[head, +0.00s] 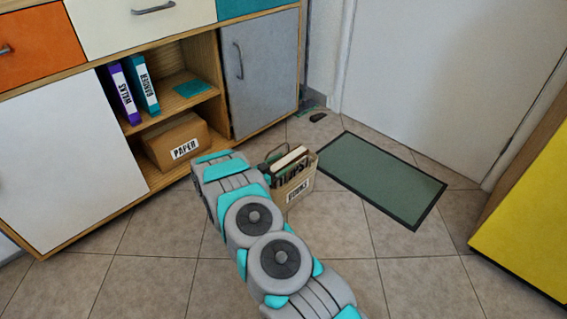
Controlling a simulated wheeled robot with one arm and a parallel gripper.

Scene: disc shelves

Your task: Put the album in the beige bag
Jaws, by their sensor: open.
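The beige bag (300,196) stands on the tiled floor in the middle of the head view, with a white label on its front. A cream and dark album (291,160) shows at the bag's top, tilted, with its upper part above the rim. Dark lettering shows just below it, partly covered. How deep the album sits in the bag is hidden. My gripper (267,176) is open at the left side of the bag's top, close to the album. My arm hides much of it, and I cannot tell whether it touches the album or the bag.
A cabinet with open shelves (165,118) stands at the left, holding purple and teal binders (134,86), a flat teal item (192,88) and a box labelled PAPER (176,140). A green mat (380,178) lies right of the bag. A yellow panel (525,220) stands far right.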

